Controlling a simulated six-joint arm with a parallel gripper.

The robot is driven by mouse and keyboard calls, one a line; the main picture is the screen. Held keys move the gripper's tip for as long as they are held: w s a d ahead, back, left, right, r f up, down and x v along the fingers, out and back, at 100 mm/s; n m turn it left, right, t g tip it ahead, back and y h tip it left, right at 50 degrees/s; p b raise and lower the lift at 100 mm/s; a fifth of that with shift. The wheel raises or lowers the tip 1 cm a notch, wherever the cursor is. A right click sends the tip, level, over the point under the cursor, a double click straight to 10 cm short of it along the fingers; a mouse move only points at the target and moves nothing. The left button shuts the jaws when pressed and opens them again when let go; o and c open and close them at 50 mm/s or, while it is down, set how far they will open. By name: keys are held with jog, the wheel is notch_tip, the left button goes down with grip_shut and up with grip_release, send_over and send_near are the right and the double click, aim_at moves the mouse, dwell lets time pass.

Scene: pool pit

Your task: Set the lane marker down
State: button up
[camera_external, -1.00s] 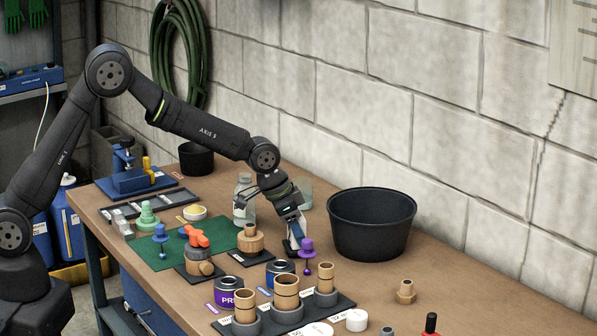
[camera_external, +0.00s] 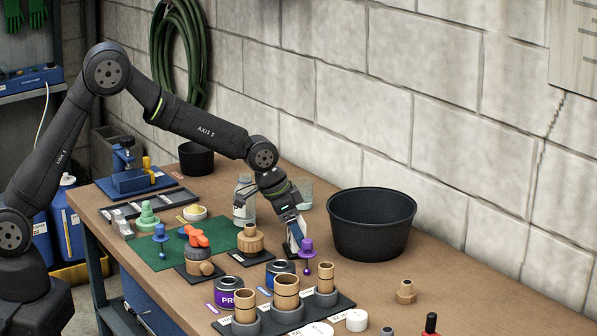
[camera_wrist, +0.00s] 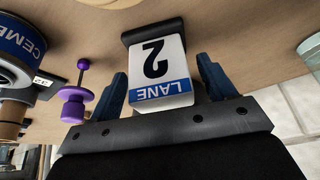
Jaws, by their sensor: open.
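The lane marker (camera_wrist: 158,68) is a white plate with a blue "LANE" band and a black "2", on a black base. In the wrist view it reads upside down. In the external view the lane marker (camera_external: 295,234) appears upright on the bench, left of the purple tool, partly hidden by my gripper (camera_external: 292,210). My gripper (camera_wrist: 165,90) is open, with one blue finger on each side of the plate's blue-band end. Gaps show between the plate and both fingers.
A purple-handled dauber (camera_external: 307,250) stands close to the marker; it also shows in the wrist view (camera_wrist: 76,100). A black tub (camera_external: 371,225) is to the right. Cans (camera_external: 280,273) and a rack of tan cylinders (camera_external: 345,301) are in front. Bench right of the tub is mostly clear.

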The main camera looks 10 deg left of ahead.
jog(key=v, duration=1.1)
jog(key=shift+a+f, duration=0.1)
jog(key=shift+f, duration=0.05)
jog(key=x, duration=1.2)
jog(key=shift+f, duration=0.1)
notch_tip(320, 180, up, 3)
jog(key=shift+f, duration=0.2)
jog(key=shift+r, duration=0.65)
